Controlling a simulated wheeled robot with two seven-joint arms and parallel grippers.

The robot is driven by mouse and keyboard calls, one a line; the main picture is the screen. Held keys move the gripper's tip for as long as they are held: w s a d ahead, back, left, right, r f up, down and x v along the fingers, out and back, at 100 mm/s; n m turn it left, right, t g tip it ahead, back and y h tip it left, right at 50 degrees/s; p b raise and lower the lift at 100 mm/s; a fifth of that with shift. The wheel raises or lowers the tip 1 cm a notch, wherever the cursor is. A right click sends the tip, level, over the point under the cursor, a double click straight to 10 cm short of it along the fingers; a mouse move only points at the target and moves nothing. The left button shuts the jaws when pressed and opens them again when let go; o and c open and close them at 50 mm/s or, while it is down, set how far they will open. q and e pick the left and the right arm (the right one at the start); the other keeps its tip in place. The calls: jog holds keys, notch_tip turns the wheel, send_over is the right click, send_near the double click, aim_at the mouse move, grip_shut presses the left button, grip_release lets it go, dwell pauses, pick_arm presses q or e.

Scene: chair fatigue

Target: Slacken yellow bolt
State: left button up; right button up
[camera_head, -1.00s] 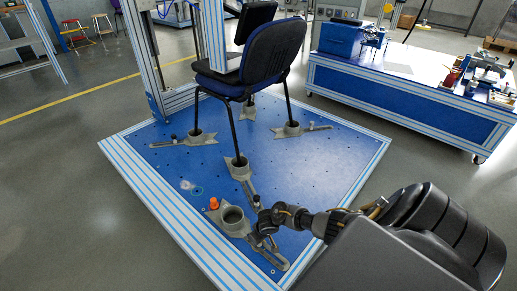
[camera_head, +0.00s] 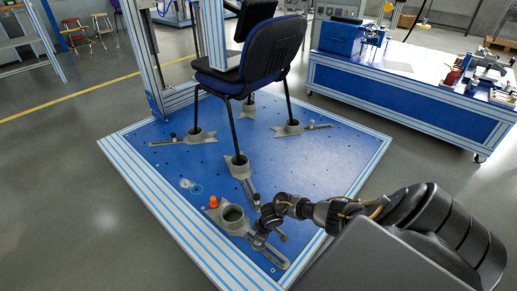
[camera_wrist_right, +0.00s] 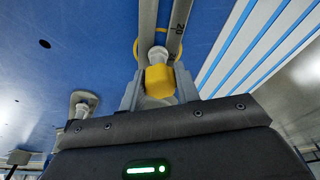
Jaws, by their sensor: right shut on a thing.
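The yellow bolt (camera_wrist_right: 160,82) is in the middle of the right wrist view. A pale metal piece (camera_wrist_right: 158,54) shows just above its yellow part. My right gripper (camera_wrist_right: 158,92) is shut on the yellow bolt, with one grey finger on each side. In the head view my right gripper (camera_head: 264,236) is at the slotted arm of the nearest grey clamp (camera_head: 233,217); the bolt itself cannot be made out there. My left gripper is not in view.
An orange knob (camera_head: 213,202) stands beside the nearest clamp's cup. A chair (camera_head: 272,55) stands with its legs in other clamps on the blue plate (camera_head: 320,165). A blue workbench (camera_head: 400,98) is at the right. Another bolt (camera_wrist_right: 82,108) shows left in the wrist view.

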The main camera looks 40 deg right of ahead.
jog(key=shift+d+f+n+b, duration=0.15)
jog(key=shift+n+b, duration=0.35)
jog(key=shift+n, duration=0.5)
jog(key=shift+n+g+y+b, duration=0.3)
jog(key=shift+n+y, duration=0.1)
jog(key=shift+n, duration=0.5)
jog(key=o, duration=1)
jog(key=shift+r, duration=0.2)
